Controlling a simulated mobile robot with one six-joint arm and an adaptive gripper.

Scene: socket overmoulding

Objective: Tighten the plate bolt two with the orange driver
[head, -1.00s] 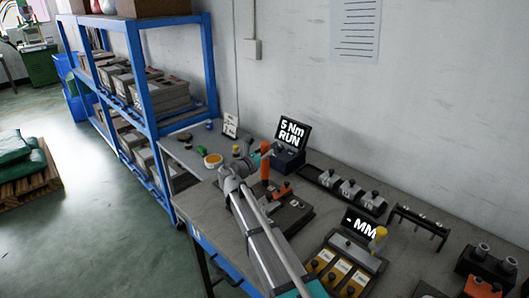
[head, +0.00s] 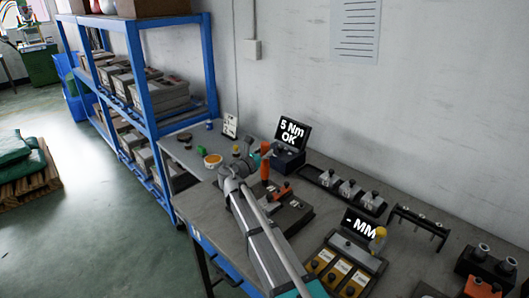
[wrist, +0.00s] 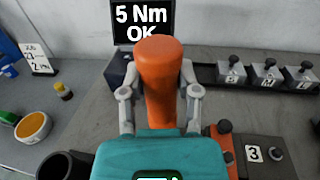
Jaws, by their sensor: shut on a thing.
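My gripper (wrist: 159,100) is shut on the upright orange driver (wrist: 157,65), with one finger on each side of its handle. In the head view the driver (head: 265,168) stands over the dark fixture (head: 296,216) on the bench, partly behind my arm. The driver's lower end and the plate bolt two are hidden by my gripper and the handle, so I cannot see their contact. The torque display (head: 292,134) behind it reads "5 Nm OK", and it also shows in the wrist view (wrist: 132,14).
A tray of marked blocks (head: 345,188) is behind. An orange-filled bowl (wrist: 33,126) stands left. A "- MM" display (head: 364,227) is at front right.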

